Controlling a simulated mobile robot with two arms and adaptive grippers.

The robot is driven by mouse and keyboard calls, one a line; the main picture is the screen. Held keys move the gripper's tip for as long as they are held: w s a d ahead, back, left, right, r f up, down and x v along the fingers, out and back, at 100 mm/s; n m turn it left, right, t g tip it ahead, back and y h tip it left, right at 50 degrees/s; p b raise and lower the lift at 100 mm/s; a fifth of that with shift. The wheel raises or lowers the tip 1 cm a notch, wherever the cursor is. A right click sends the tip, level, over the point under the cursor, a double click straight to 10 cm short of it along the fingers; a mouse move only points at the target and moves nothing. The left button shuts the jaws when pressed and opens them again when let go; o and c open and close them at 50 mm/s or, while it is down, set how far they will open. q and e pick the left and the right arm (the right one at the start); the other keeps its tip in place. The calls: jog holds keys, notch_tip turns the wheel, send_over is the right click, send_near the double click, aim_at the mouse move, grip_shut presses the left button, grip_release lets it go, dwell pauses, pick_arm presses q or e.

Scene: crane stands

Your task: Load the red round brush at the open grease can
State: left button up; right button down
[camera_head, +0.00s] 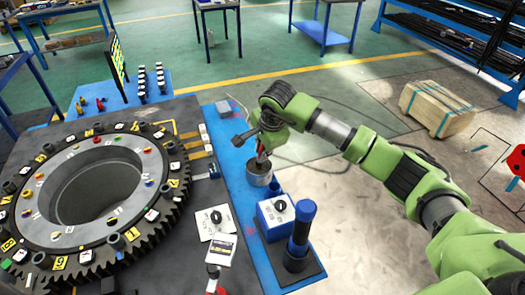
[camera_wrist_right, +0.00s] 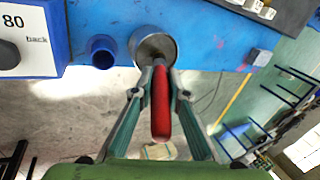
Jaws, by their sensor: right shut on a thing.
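The red round brush (camera_wrist_right: 161,112) shows its red handle in the right wrist view, between the two fingers of my right gripper (camera_wrist_right: 158,88). My right gripper (camera_head: 263,150) is shut on this handle above the grease can (camera_head: 259,178). The open grey can also shows in the right wrist view (camera_wrist_right: 140,47). The brush's far end points into the can's mouth; its bristles are hidden, so I cannot tell how deep they reach. My left gripper is in neither view.
A small blue cup (camera_wrist_right: 102,53) stands beside the can. A blue box with a dial (camera_head: 270,222) and a blue upright cylinder (camera_head: 301,228) stand nearer on the blue strip. A large toothed ring (camera_head: 178,185) fills the left. Floor right of the strip is open.

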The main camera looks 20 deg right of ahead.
jog(key=shift+s+f, duration=0.1)
jog(key=shift+f, duration=0.05)
jog(key=shift+w+r+p, duration=0.2)
jog(key=shift+r+p, duration=0.35)
jog(key=shift+r, duration=0.6)
jog(key=shift+r+p, duration=0.95)
jog(key=shift+r, duration=1.5)
jog(key=shift+s, duration=0.1)
